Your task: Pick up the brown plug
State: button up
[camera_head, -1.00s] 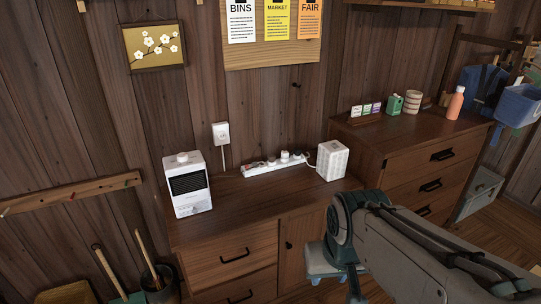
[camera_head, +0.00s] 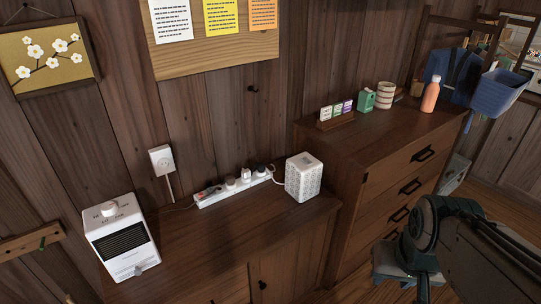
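A white power strip (camera_head: 204,202) lies at the back of the low wooden cabinet, against the wall. Several small plugs stand in it, including a greyish one (camera_head: 230,183), a white one (camera_head: 246,175) and a darker one (camera_head: 261,170). They are too small for me to tell surely which is brown. My gripper (camera_head: 408,284) is at the lower right, in front of the drawer chest, well apart from the strip. Its fingers are partly hidden by my arm and cut by the frame edge, so its opening does not show.
A white heater-like box (camera_head: 122,240) stands left of the strip, and a white patterned box (camera_head: 303,178) stands close at its right end. The cabinet top (camera_head: 215,240) in front is clear. A taller drawer chest (camera_head: 365,150) rises to the right.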

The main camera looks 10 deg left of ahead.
aim_at(230, 180)
jog(key=z, duration=0.05)
jog(key=i, duration=0.7)
jog(key=u, duration=0.9)
jog(key=i, duration=0.6)
jog(key=u, duration=0.65)
